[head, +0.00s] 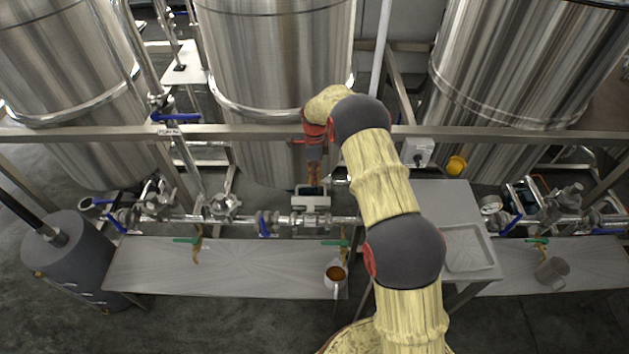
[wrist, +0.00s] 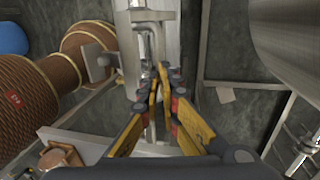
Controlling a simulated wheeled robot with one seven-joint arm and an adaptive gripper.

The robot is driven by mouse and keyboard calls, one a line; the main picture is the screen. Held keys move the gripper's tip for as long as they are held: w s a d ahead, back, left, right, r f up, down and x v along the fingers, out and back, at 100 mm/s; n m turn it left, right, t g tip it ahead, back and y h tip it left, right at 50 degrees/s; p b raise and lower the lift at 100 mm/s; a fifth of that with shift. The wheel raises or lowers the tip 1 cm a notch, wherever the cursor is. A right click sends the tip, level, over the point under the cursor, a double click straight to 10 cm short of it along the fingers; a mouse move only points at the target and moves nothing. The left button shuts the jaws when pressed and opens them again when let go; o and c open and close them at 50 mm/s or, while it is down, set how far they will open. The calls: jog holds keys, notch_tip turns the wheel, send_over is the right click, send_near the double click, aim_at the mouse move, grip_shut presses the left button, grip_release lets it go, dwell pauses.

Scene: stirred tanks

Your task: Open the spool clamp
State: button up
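My gripper (head: 314,181) points down over the middle pipe run in the head view. Just below it is a pale metal bracket-like fitting (head: 311,202) on the pipe, perhaps the spool clamp; I cannot tell for sure. In the wrist view my gripper (wrist: 159,74) has its yellow fingers drawn together, with the tips almost touching. A bent metal rod (wrist: 151,42) on a silver plate lies just beyond the fingertips. I see nothing clearly held between them, and the fingers hide part of what lies behind.
The pipe run carries blue-handled valves (head: 264,224) and green-handled taps (head: 189,240). A long steel drip tray (head: 240,275) lies below, with a mug (head: 334,284) on it. A frame rail (head: 250,132) crosses in front of the tanks (head: 275,60). A side table (head: 430,200) stands right.

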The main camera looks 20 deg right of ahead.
jog(key=o, duration=0.5)
jog(key=shift+s+a+f, duration=0.1)
jog(key=shift+s+f, duration=0.4)
jog(key=shift+f, duration=0.4)
jog(key=shift+c, duration=0.2)
jog(key=shift+w+r, duration=0.25)
jog(key=shift+r, duration=0.05)
